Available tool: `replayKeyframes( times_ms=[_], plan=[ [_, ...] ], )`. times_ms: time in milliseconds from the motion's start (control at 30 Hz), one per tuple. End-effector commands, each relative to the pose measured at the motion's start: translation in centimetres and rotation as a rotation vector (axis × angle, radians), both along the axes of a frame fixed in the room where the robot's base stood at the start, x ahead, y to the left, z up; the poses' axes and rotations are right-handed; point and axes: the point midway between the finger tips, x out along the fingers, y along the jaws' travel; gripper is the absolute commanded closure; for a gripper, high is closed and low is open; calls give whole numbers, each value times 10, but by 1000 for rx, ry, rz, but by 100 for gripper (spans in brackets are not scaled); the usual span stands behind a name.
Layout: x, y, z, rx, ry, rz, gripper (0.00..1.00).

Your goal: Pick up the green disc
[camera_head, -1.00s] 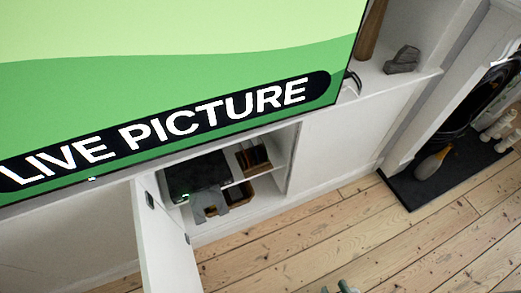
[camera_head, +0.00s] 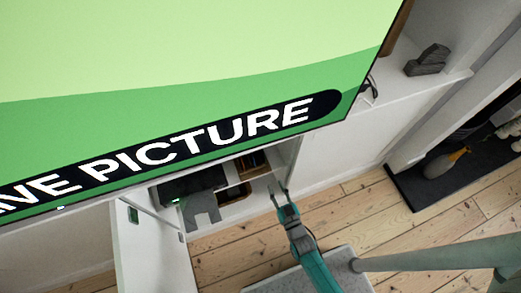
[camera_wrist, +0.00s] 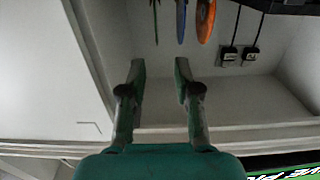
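In the wrist view, several thin discs stand nearly edge-on at the top. The leftmost is a very thin dark sliver (camera_wrist: 155,22) that may be the green disc; its colour is hard to tell. A blue disc (camera_wrist: 181,20) and an orange disc (camera_wrist: 205,20) stand to its right. My gripper (camera_wrist: 160,68) is open and empty, its two fingers apart and pointing toward the discs without touching them. In the head view my gripper (camera_head: 279,190) is at the open cabinet's right side. No green disc can be made out there.
The white cabinet door (camera_head: 150,245) stands open at left. Inside are a dark box (camera_head: 190,183) and a grey piece (camera_head: 203,210). A large screen (camera_head: 200,60) overhangs the cabinet. Two black plugs (camera_wrist: 239,55) sit right of the discs. Floorboards (camera_head: 420,235) are clear at right.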

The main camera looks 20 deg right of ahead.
Motion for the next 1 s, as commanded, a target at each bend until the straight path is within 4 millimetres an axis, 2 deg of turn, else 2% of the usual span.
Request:
replayKeyframes(
  times_ms=[33, 200, 367, 600, 867, 1000],
  plan=[
    [16, 1, -4, 0, -10, 0, 68],
    [45, 2, -13, 0, -28, -2, 68],
    [61, 2, -14, 0, -34, -3, 68],
    [95, 1, -14, -1, -33, -3, 68],
    [112, 0, -14, -1, -32, -4, 68],
    [130, -5, -13, -1, -34, -4, 68]
  ],
)
